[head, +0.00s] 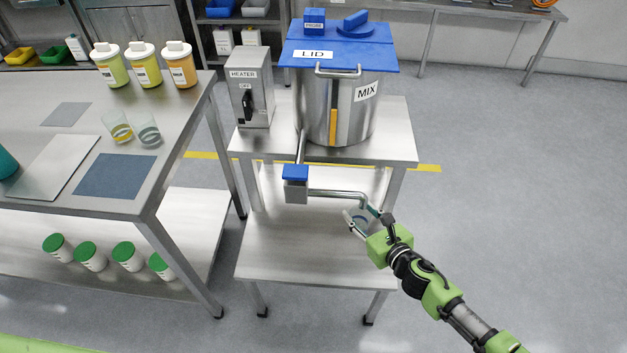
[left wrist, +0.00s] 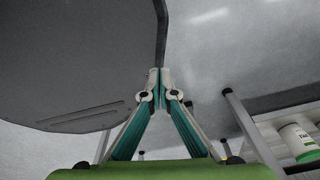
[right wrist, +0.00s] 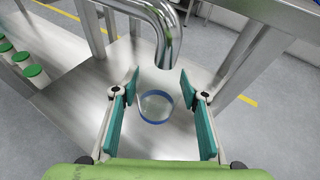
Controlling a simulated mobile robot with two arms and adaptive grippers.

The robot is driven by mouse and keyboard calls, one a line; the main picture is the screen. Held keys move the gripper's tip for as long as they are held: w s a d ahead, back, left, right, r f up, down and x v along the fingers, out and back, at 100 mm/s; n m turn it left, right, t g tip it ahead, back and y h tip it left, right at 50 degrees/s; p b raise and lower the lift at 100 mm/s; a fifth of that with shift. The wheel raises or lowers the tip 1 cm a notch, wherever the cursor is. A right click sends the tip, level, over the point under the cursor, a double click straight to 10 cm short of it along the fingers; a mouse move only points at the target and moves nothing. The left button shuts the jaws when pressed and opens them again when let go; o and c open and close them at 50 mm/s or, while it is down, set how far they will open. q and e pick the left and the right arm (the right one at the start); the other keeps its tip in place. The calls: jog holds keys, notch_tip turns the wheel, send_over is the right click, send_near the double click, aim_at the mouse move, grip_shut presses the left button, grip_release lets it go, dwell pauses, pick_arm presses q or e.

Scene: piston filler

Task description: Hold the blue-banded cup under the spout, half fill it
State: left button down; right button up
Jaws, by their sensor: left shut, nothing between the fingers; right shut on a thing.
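My right gripper (head: 364,214) is shut on the blue-banded cup (head: 360,222), which is clear and partly hidden by the fingers. In the right wrist view the cup (right wrist: 156,106) shows between the finger pads, its blue band near the rim. The bent steel spout (head: 335,193) ends just above the cup; its mouth also shows in the right wrist view (right wrist: 168,58). I cannot tell whether the cup holds any liquid. The spout runs from a blue-topped valve block (head: 295,180) below the MIX tank (head: 345,105). My left gripper (left wrist: 160,78) is shut and empty.
A heater box (head: 250,88) stands left of the tank on the steel stand (head: 405,150). The left table (head: 150,195) holds two clear cups (head: 132,128), several lidded jars (head: 145,65) and a blue mat (head: 115,176). Green-lidded jars (head: 90,256) sit on its lower shelf. The floor at right is clear.

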aim_at(293, 175)
pick_arm(q)
jog(key=w+d+r+t, duration=0.1)
jog(key=w+d+r, duration=0.2)
jog(key=w, duration=0.3)
jog(key=w+d+r+m+t+h, duration=0.1)
jog(key=w+d+r, duration=0.2)
jog(key=w, duration=0.3)
jog(key=w+d+r+t, duration=0.1)
jog(key=w+d+r, duration=0.25)
jog(key=w, duration=0.25)
jog(key=w+d+r+t, duration=0.2)
jog(key=w+d+r, duration=0.2)
jog(key=w+r, duration=0.35)
jog(key=w+d+r+t, duration=0.25)
jog(key=w+r, duration=0.35)
jog(key=r, duration=0.3)
jog(key=w+d+r+t, duration=0.1)
jog(key=w+r, duration=0.2)
jog(key=r, duration=0.5)
jog(key=w+d+r+t, duration=0.1)
jog(key=w+r+t, duration=0.15)
jog(key=r, duration=0.65)
jog(key=a+r+n+t, duration=0.1)
jog(key=a+r, duration=0.1)
jog(key=r, duration=0.8)
jog(key=w+a+r+n+t+y, duration=0.1)
jog(key=a+r+n, duration=0.1)
jog(key=r, duration=0.8)
jog(key=shift+n+t, duration=0.3)
jog(key=shift+t, duration=0.1)
